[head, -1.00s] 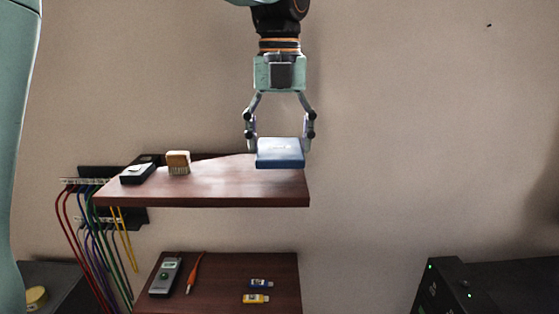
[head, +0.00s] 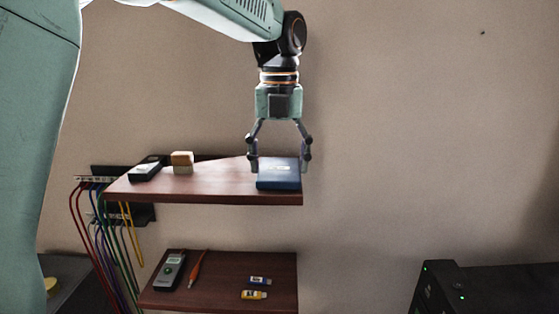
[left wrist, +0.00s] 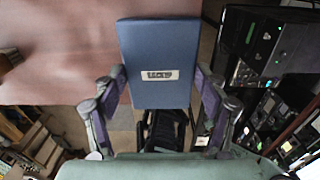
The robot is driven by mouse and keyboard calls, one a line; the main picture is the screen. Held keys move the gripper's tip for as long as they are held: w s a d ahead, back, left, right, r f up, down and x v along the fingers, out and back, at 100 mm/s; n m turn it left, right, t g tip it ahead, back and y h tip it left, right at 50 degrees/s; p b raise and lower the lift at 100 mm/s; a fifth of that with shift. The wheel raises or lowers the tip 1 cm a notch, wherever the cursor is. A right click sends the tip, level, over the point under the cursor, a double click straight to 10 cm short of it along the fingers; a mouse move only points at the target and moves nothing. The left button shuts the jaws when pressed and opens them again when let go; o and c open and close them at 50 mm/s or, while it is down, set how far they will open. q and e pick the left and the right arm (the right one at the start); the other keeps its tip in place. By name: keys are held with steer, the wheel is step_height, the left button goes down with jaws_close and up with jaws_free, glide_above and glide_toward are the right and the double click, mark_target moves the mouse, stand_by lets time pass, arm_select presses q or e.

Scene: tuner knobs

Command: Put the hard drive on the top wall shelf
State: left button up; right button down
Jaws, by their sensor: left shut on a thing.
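The hard drive (head: 279,174) is a flat blue box with a small pale label. It is at the right end of the top wall shelf (head: 215,182), a dark reddish-brown board; I cannot tell whether it touches the board. My left gripper (head: 279,166) points down and is shut on the hard drive, one finger at each side. In the left wrist view the hard drive (left wrist: 157,50) sits between the fingers (left wrist: 160,95), and its front end reaches past the shelf edge. My right gripper is not in view.
On the top shelf's left part are a black device (head: 147,168) and a tan block (head: 182,162). The lower shelf (head: 225,275) holds a grey meter (head: 169,270), an orange probe (head: 196,268) and two USB sticks. Coloured cables hang at left. Black equipment (head: 470,285) stands at lower right.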

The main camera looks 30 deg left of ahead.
mark_target(278, 168)
arm_select(q)
steer(key=shift+w+a+f, duration=0.15)
steer(key=shift+a+f, duration=0.1)
steer(key=o, duration=1.4)
steer(key=shift+w+a, duration=0.1)
steer(key=shift+a, duration=0.15)
steer(key=shift+c, duration=0.2)
steer(key=shift+o, duration=0.3)
steer(key=shift+s+d+r, duration=0.15)
steer(key=shift+s+d, duration=0.15)
steer(key=shift+d, duration=0.1)
steer(key=shift+w+a+r, duration=0.25)
steer(key=shift+a+r, duration=0.05)
steer(key=shift+r, duration=5.75)
steer(key=f, duration=1.2)
steer(key=shift+s+d+f, duration=0.15)
steer(key=shift+s+d, duration=0.05)
steer(key=shift+w+r, duration=0.15)
steer(key=shift+r, duration=0.05)
steer(key=shift+s+r, duration=0.15)
steer(key=shift+s, duration=0.1)
